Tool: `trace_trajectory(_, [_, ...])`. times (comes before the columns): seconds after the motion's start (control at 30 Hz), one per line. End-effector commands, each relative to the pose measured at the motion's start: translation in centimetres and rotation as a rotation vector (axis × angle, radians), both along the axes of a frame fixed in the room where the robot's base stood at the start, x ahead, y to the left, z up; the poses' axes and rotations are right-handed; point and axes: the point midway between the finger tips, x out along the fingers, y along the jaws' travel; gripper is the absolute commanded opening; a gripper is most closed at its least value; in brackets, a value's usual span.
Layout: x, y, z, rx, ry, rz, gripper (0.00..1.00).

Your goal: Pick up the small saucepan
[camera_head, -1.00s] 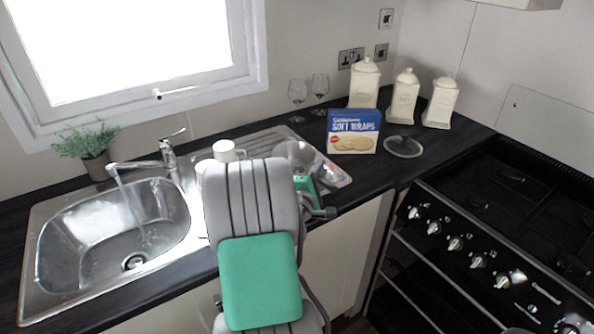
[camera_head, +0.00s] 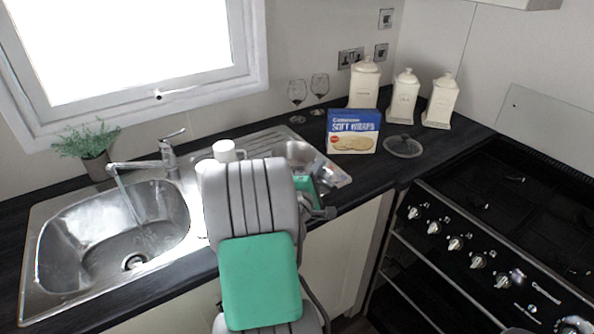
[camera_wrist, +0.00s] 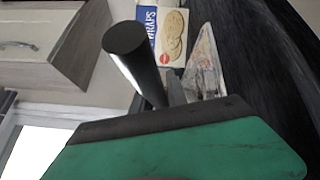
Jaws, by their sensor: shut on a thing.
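The small saucepan (camera_head: 299,153), a shiny silver pan, is partly hidden behind my arm at the right end of the draining board. In the wrist view its dark, round handle (camera_wrist: 138,58) sticks up from between the jaws, end towards the camera. My gripper (camera_head: 312,184) is mostly hidden behind my arm in the head view. In the wrist view my gripper (camera_wrist: 175,95) is shut on the handle. The pan's body is not visible there, and I cannot tell whether its base touches the surface.
A blue wraps box (camera_head: 353,131), a glass lid (camera_head: 403,146) and two wine glasses (camera_head: 319,90) stand behind and right. A clear packet (camera_head: 334,174) lies close to the gripper. A white mug (camera_head: 225,150) is left of it. The hob (camera_head: 510,215) is at the right.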

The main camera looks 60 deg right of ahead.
Motion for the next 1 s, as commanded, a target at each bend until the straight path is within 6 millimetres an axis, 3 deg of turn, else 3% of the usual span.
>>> trace_trajectory(0.27, [0.0,0.0,0.5,-0.003,-0.002,0.000,0.00])
trace_trajectory(0.5, [0.0,0.0,4.1,-0.007,-0.005,0.000,0.00])
trace_trajectory(0.73, [-2.1,5.0,10.3,-0.009,-0.009,0.003,0.00])
trace_trajectory(1.0, [-4.9,11.2,12.5,-0.005,-0.007,0.005,0.00])
